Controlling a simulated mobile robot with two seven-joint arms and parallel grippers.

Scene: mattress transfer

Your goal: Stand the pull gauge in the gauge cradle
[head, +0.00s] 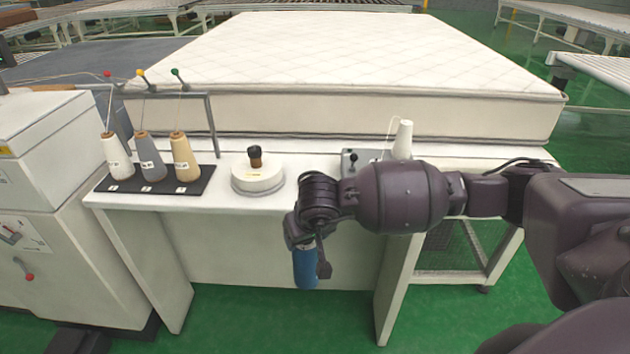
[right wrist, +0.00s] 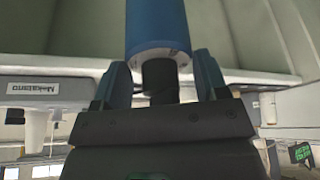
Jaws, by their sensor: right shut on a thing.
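The pull gauge, a blue cylinder with a dark neck (head: 305,268), hangs below my right gripper (head: 306,242) in front of the table's front edge. In the right wrist view the blue body (right wrist: 157,25) and its dark neck show between the two fingers of the right gripper (right wrist: 161,75), shut on the neck. I cannot tell for sure which thing is the gauge cradle. A grey plate with a black knob (head: 353,158) on the table is partly hidden by my right arm. My left gripper is not in view.
A white table (head: 225,196) carries a round white base (head: 257,183) with a dark knob and, at the left, a black tray (head: 110,187) with three thread cones. A white cone (head: 403,140) stands behind my arm. A mattress (head: 330,110) lies behind.

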